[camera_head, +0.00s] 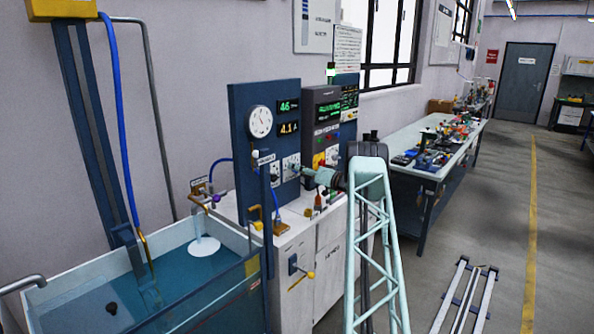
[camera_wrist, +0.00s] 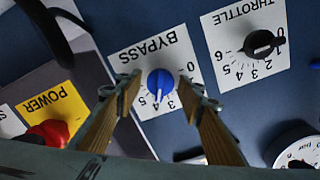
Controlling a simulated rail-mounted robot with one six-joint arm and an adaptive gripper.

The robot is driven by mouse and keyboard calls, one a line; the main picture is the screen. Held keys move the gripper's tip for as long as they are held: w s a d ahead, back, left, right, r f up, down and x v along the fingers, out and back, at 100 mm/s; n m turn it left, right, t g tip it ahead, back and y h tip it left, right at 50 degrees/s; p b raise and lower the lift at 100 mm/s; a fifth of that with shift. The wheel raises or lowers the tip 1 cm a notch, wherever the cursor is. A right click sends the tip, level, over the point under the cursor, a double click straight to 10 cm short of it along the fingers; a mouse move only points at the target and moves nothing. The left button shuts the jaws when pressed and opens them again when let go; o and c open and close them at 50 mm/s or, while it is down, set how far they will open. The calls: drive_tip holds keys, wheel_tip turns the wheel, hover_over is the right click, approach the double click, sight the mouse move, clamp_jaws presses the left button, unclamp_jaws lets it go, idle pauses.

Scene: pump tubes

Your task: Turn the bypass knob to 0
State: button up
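The blue bypass knob (camera_wrist: 160,80) sits on a white plate marked BYPASS (camera_wrist: 150,50) in the wrist view. The plate appears upside down there. The knob's white mark points down in the picture, near the 3 or 4; the 0 is at the knob's right. My gripper (camera_wrist: 159,84) is open, with one finger on each side of the knob. Gaps show between fingers and knob. In the head view my gripper (camera_head: 300,171) reaches the panel at the bypass plate (camera_head: 290,163), where the knob is hidden.
The black throttle knob (camera_wrist: 260,44) on its own plate is to the right in the wrist view. A red power switch (camera_wrist: 48,133) on a yellow plate is at left. A round gauge (camera_wrist: 296,148) is at lower right. A water tank (camera_head: 130,292) stands left of the panel.

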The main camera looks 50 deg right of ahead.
drive_tip(key=shift+c, duration=0.6)
drive_tip(key=c, duration=0.7)
drive_tip(key=shift+o, duration=0.2)
drive_tip(key=shift+n+b, duration=0.3)
drive_tip(key=shift+n, duration=0.2)
drive_tip(key=n+b, duration=0.2)
drive_tip(key=n, duration=0.2)
drive_tip(key=shift+a+n, duration=0.1)
drive_tip(key=shift+n, duration=0.3)
drive_tip(key=n+b, duration=0.3)
drive_tip(key=n, duration=0.3)
drive_tip(key=shift+a+b, duration=0.1)
drive_tip(key=shift+b, duration=0.3)
drive_tip(key=n+b, duration=0.3)
drive_tip(key=n, duration=0.3)
drive_tip(key=shift+a+f, duration=0.1)
drive_tip(key=n+b, duration=0.1)
drive_tip(key=n, duration=0.5)
